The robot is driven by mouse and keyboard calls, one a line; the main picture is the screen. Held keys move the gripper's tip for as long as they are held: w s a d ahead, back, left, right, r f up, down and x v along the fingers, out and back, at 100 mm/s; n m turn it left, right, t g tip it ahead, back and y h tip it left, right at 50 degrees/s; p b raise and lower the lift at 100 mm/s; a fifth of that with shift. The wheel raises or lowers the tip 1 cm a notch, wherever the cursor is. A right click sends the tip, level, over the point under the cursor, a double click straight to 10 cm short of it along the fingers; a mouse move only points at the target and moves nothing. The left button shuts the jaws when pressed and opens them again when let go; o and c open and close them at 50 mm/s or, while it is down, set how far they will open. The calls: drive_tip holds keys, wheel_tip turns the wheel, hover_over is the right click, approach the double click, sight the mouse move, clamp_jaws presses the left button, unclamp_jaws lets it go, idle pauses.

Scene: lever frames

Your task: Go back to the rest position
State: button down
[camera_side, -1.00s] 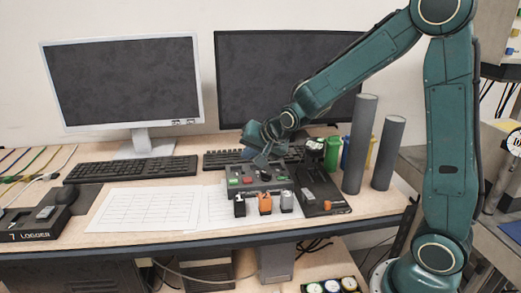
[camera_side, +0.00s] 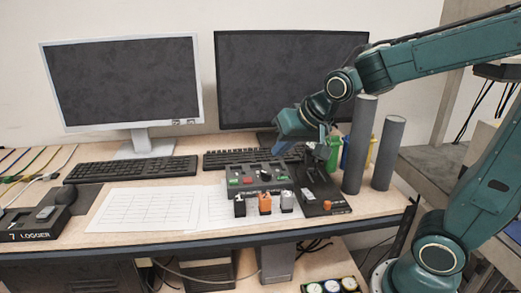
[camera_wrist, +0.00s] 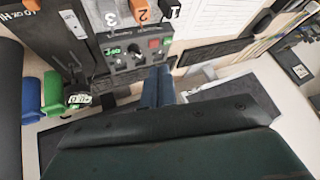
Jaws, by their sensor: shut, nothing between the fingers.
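My gripper (camera_side: 284,149) is above the desk, just over the back of the lever box (camera_side: 258,180), with its fingers together and nothing held. In the wrist view the blue fingers of my gripper (camera_wrist: 158,86) point toward the box (camera_wrist: 130,57), apart from it as far as I can tell. The box carries red and green buttons and a small display. On its front are a black lever (camera_side: 239,206), an orange lever (camera_side: 265,203) and a grey lever (camera_side: 287,201), labelled 1, 2 and 3 in the wrist view.
A black device (camera_side: 322,192) stands right of the box. Two tall grey cylinders (camera_side: 359,145) (camera_side: 387,153) and green, blue and yellow items (camera_side: 333,155) stand behind it. Two monitors (camera_side: 122,82) (camera_side: 285,85) and keyboards (camera_side: 131,169) line the back. Paper sheets (camera_side: 150,208) lie left.

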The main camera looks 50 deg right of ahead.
drive_tip(key=s+a+n+g, duration=0.1)
drive_tip(key=s+n, duration=0.2)
drive_tip(key=s, duration=0.5)
drive_tip(key=s+a+r+n+g, duration=0.1)
drive_tip(key=s+n, duration=0.1)
drive_tip(key=s, duration=0.6)
drive_tip(key=shift+s+a+r+n+y, duration=0.15)
drive_tip(key=shift+a+r+n+y, duration=0.15)
drive_tip(key=shift+n, duration=0.1)
